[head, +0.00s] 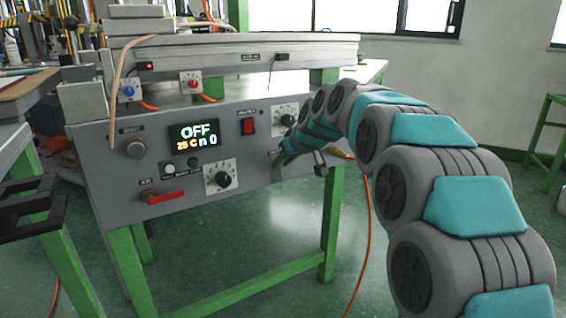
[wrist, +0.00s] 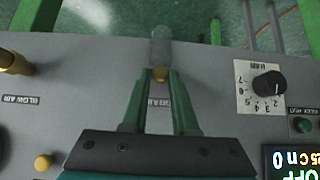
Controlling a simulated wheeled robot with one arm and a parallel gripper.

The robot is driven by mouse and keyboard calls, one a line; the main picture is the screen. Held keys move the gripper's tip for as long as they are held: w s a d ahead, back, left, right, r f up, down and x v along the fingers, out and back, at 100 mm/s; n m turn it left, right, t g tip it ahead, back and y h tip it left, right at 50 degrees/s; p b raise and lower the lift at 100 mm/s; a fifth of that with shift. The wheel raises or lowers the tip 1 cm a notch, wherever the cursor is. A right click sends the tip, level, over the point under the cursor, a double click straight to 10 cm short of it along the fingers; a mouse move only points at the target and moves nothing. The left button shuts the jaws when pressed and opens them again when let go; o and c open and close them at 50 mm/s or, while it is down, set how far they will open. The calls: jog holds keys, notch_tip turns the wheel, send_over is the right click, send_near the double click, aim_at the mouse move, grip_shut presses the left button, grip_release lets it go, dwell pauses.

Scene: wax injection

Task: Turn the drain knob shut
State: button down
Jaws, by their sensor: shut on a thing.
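In the head view my gripper (head: 284,159) is at the right part of the machine's front panel, and I cannot make out the knob there.
The panel carries a black dial (wrist: 267,84), a brass fitting (wrist: 12,62) by the blow label and a small yellow knob (wrist: 43,162). In the head view are the OFF display (head: 194,136), a red switch (head: 248,127) and a red handle (head: 165,196). An orange hose (head: 367,230) hangs at the right.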

jog(key=shift+w+d+f+m+g+y+p, duration=0.25)
jog(key=shift+m+g+y+p, duration=0.35)
jog(key=shift+m+y, duration=1.15)
jog(key=shift+w+d+f+m+g+y+p, duration=0.1)
jog(key=shift+d+f+m+g+y+p, duration=0.25)
jog(key=shift+m+g+y, duration=1.4)
jog(key=shift+w+d+f+m+t+y+p, duration=0.3)
jog(key=shift+m+y, duration=0.6)
jog(key=shift+y, duration=1.8)
jog(key=shift+s+a+f, duration=0.1)
jog(key=c, duration=0.7)
grip_release()
